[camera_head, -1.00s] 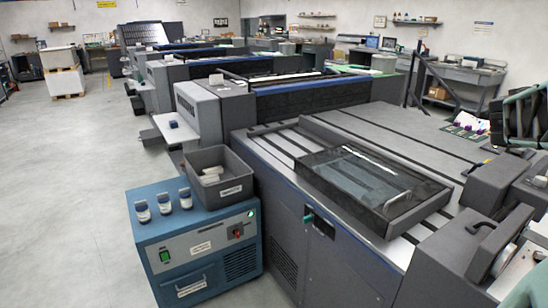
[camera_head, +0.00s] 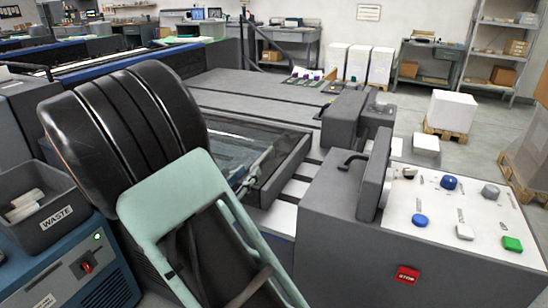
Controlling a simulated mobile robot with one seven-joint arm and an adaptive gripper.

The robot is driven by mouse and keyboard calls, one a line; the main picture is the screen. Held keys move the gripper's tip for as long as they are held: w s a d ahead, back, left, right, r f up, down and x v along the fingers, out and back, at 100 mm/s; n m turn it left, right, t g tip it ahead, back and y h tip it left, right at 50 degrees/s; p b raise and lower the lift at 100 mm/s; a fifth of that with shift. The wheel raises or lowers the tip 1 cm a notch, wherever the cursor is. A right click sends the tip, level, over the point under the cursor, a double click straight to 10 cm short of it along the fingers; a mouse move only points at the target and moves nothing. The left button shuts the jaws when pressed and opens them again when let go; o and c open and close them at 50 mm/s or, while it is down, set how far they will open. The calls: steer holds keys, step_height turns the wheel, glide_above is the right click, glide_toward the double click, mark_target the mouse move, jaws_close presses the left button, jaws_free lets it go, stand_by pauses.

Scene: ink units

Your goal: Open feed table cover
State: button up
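The feed table cover (camera_head: 285,165), a dark frame with a clear pane, lies flat on the feed table (camera_head: 245,91) in the middle of the view. A silvery curved piece near its front edge (camera_head: 250,178) looks like its handle, partly hidden. My arm, with a black rounded link and a pale green link, stands in front and hides the cover's left and near parts. My gripper cannot be made out; whether it touches the cover cannot be told.
A grey control console (camera_head: 335,225) with coloured buttons and a red stop button (camera_head: 407,275) stands at the right. A waste bin (camera_head: 50,237) sits on a blue cabinet (camera_head: 70,290) at the left. Pallets and shelves (camera_head: 503,55) stand far back; floor beyond the console is partly clear.

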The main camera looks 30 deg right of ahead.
mark_target(271, 149)
steer(key=b+x, duration=0.1)
steer(key=x, duration=0.9)
steer(key=shift+w+d+b, duration=0.2)
steer(key=shift+w+b, duration=0.05)
steer(key=shift+b, duration=0.15)
steer(key=shift+c, duration=0.3)
jaws_close()
